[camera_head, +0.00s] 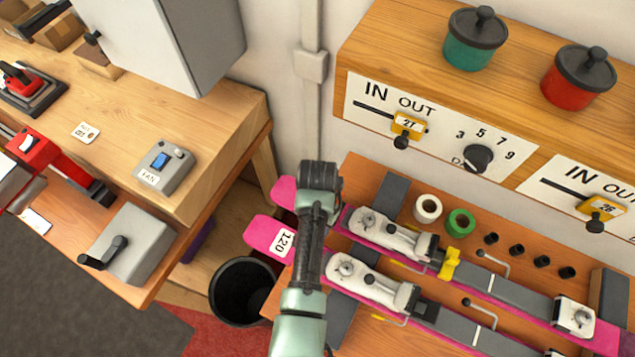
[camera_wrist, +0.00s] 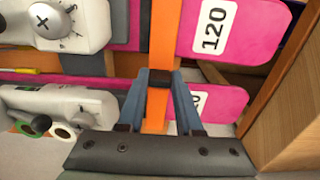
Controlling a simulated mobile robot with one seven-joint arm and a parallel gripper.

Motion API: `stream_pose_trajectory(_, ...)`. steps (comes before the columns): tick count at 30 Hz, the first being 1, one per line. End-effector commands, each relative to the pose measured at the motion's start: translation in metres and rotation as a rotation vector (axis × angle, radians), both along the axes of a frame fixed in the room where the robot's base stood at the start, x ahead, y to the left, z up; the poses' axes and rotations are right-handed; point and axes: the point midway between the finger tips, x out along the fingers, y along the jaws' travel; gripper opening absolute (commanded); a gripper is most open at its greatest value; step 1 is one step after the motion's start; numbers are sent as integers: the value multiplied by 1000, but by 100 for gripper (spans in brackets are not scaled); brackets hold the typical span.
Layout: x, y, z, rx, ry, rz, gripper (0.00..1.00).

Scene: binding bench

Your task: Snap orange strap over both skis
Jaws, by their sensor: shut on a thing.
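Two pink skis lie side by side on the wooden bench. The nearer ski (camera_head: 262,236) carries a 120 label and also shows at the top of the wrist view (camera_wrist: 270,18). The farther ski (camera_head: 284,191) shows lower in the wrist view (camera_wrist: 232,102), its label partly covered. The orange strap (camera_wrist: 163,35) runs straight across the nearer ski towards the farther one. My gripper (camera_wrist: 160,76) is shut on the strap, over the farther ski. In the head view my arm hides the strap and the fingertips. I cannot tell whether the strap's end is fastened.
White bindings (camera_head: 385,232) sit on the skis, right of my gripper. A white roll (camera_head: 427,208) and a green roll (camera_head: 460,222) stand behind them. A black bin (camera_head: 240,290) is left of the bench. A shelf with dials (camera_head: 478,158) overhangs the back.

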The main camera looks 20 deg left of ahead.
Motion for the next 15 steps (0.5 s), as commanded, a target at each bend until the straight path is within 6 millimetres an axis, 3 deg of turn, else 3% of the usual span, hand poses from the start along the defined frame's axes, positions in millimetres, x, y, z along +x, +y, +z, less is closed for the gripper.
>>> stream_pose_trajectory(7, 0, 0, 0, 0, 0, 0, 0)
stream_pose_trajectory(8, 0, 0, 0, 0, 0, 0, 39)
stream_pose_trajectory(13, 0, 0, 0, 0, 0, 0, 69)
stream_pose_trajectory(15, 0, 0, 0, 0, 0, 0, 69)
